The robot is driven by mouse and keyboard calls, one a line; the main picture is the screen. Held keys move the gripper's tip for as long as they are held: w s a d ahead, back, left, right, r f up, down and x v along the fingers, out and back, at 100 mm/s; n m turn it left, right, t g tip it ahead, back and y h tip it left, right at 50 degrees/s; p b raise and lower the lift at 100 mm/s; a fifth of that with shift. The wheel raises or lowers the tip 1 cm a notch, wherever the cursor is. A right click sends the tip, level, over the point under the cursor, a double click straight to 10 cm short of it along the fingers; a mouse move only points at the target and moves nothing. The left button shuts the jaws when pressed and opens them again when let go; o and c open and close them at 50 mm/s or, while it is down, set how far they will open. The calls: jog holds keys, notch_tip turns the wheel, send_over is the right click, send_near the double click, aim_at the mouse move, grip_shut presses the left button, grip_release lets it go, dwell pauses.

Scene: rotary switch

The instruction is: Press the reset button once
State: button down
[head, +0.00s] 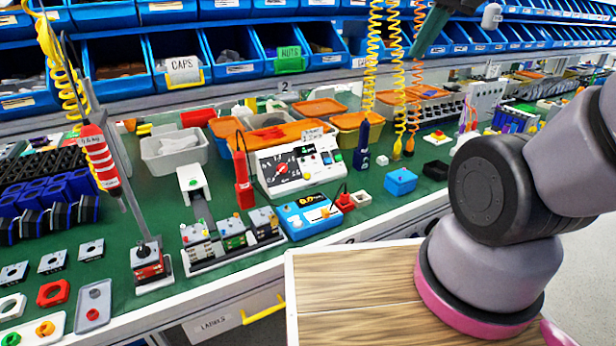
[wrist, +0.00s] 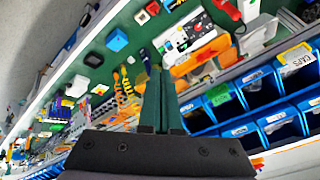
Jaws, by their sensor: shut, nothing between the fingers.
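A white control panel (head: 300,162) stands on the green bench, with a red rotary dial (head: 282,168), small red parts and a green round button (head: 338,156). I cannot read which button is marked reset. The panel also shows in the wrist view (wrist: 193,32), beyond and right of my fingertips. My gripper (wrist: 156,72) is shut and empty, its dark green fingers together. In the head view its dark fingers (head: 428,32) seem to show at the top, above and right of the panel, apart from it.
A blue meter box (head: 308,215) and a red tool (head: 242,178) stand by the panel. Coiled yellow cords (head: 397,75) hang behind it to the right. A blue box (head: 400,181) sits to the right. Blue bins (head: 235,48) line the back.

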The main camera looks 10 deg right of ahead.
aim_at(307, 176)
jog(key=w+f+n+g+h, duration=0.35)
jog(key=w+f+h, duration=0.35)
jog(key=w+f, duration=1.1)
jog(key=w+a+f+n+t, duration=0.3)
jog(key=a+f, duration=0.4)
jog(key=f, duration=0.3)
jog(key=w+a+f+n+t, duration=0.3)
jog(key=a+f+n+t, duration=0.2)
jog(key=f, duration=0.5)
jog(key=a+n, duration=0.2)
jog(key=n, duration=0.1)
jog(key=shift+w+a+f+h, duration=0.25)
jog(key=shift+f+h, duration=0.15)
jog(key=shift+t, duration=0.25)
jog(key=shift+w+a+f, duration=0.4)
jog(key=shift+w+f, duration=0.55)
jog(key=shift+f, duration=0.1)
jog(key=shift+w+a+f, duration=0.4)
jog(key=shift+w+f, duration=0.55)
jog(key=shift+f, duration=0.05)
jog(key=shift+w+a+f, duration=0.4)
jog(key=shift+w+f, duration=0.55)
jog(key=shift+f, duration=0.1)
jog(key=shift+w+f, duration=0.1)
jog(key=shift+w+a+f, duration=0.1)
jog(key=shift+w+f, duration=0.1)
